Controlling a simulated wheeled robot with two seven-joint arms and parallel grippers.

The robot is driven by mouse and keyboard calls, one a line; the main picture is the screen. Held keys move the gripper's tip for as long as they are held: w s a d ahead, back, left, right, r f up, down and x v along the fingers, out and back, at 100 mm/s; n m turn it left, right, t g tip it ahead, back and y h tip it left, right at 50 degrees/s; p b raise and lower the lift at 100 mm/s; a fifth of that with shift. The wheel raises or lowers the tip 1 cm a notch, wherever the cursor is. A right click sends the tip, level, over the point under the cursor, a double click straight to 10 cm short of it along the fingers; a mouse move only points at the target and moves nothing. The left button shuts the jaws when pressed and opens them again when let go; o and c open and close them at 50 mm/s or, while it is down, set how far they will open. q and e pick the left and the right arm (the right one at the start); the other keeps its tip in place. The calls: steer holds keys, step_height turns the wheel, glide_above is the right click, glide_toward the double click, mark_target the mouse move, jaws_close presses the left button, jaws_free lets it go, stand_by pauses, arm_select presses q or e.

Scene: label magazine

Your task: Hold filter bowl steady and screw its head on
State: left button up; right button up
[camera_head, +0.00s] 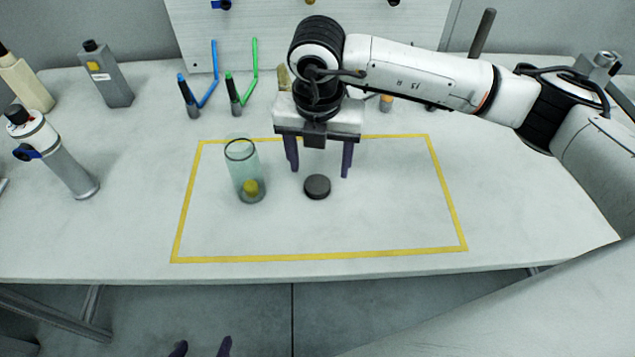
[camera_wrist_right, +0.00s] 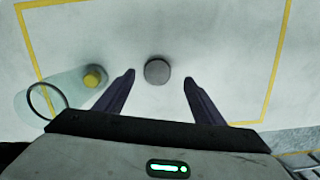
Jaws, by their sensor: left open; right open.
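The filter bowl (camera_head: 242,172) is a clear greenish cylinder with a dark rim, standing upright inside the yellow outline, with a yellow piece at its bottom. It also shows in the right wrist view (camera_wrist_right: 62,92). The head (camera_head: 317,186), a dark grey round disc, lies on the table to the right of the bowl, apart from it. In the right wrist view the head (camera_wrist_right: 157,71) sits between my fingers' lines. My right gripper (camera_head: 319,172) is open and empty above the head, pointing down. My left gripper (camera_head: 201,346) shows only its fingertips at the bottom edge, open and empty, in front of the table.
A yellow outline (camera_head: 320,255) marks the table area, clear apart from bowl and head. Grey bottles (camera_head: 110,75) and a white-topped canister (camera_head: 55,150) stand at left. Blue (camera_head: 208,92) and green (camera_head: 245,85) tube tools stand at the back before a pegboard (camera_head: 260,30).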

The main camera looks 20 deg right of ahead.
mark_target(317, 184)
steer(key=shift+w+a+f+p, duration=0.15)
steer(key=shift+f+p, duration=0.4)
steer(key=shift+f, duration=2.1)
steer(key=shift+c, duration=0.5)
steer(key=c, duration=1)
